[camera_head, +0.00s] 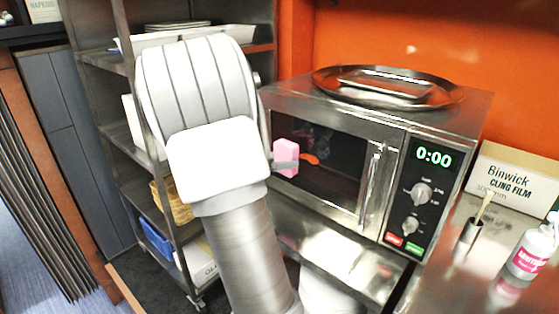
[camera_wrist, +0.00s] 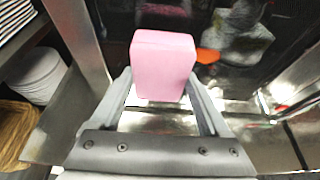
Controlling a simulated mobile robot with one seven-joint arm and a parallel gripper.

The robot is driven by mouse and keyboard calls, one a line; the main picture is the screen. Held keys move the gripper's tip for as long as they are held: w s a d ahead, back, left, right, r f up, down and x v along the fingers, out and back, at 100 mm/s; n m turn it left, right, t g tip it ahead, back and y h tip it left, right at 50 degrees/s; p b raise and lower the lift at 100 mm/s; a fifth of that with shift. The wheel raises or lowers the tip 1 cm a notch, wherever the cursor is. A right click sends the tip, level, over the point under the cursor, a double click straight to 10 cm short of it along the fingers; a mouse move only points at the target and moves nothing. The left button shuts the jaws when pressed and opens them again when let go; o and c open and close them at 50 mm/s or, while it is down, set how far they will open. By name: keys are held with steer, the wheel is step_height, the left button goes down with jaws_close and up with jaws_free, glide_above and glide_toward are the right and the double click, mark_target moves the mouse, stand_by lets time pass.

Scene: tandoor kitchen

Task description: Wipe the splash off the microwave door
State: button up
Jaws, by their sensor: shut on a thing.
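The microwave (camera_head: 390,120) stands on a steel counter with its door (camera_head: 340,185) closed. An orange splash (camera_head: 309,159) is on the dark door glass, and it also shows in the wrist view (camera_wrist: 208,56). My gripper (camera_head: 284,165) is shut on a pink sponge (camera_head: 286,152), held in front of the left part of the door glass, just left of the splash. In the wrist view the sponge (camera_wrist: 163,65) sits upright between the fingers. I cannot tell whether the sponge touches the glass. My arm hides the area left of the microwave in the head view.
A round metal tray (camera_head: 388,88) lies on top of the microwave. To the right are a cling film box (camera_head: 508,180), a small metal pot (camera_head: 468,238) with a brush and a labelled bottle (camera_head: 533,252). A steel shelf rack (camera_head: 105,90) stands at the left.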

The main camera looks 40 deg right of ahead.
steer(key=shift+w+d, duration=0.1)
steer(key=shift+d, duration=0.8)
steer(key=shift+s+b, duration=0.65)
steer(key=shift+s, duration=0.75)
steer(key=shift+s+d+b, duration=0.2)
steer(key=shift+s+b, duration=0.3)
steer(key=shift+s, duration=0.85)
steer(key=shift+s+d+b, duration=0.15)
steer(key=shift+s+b, duration=0.3)
steer(key=shift+s, duration=0.85)
steer(key=shift+w+a+r, duration=0.1)
steer(key=shift+w+r, duration=0.05)
steer(key=shift+w, duration=0.35)
steer(key=shift+w+a+p, duration=0.2)
steer(key=shift+w+p, duration=0.55)
steer(key=shift+w, duration=1.05)
steer(key=shift+w+a+p, duration=0.2)
steer(key=shift+w+p, duration=0.55)
steer(key=shift+w, duration=1)
steer(key=a, duration=0.6)
steer(key=shift+s, duration=0.3)
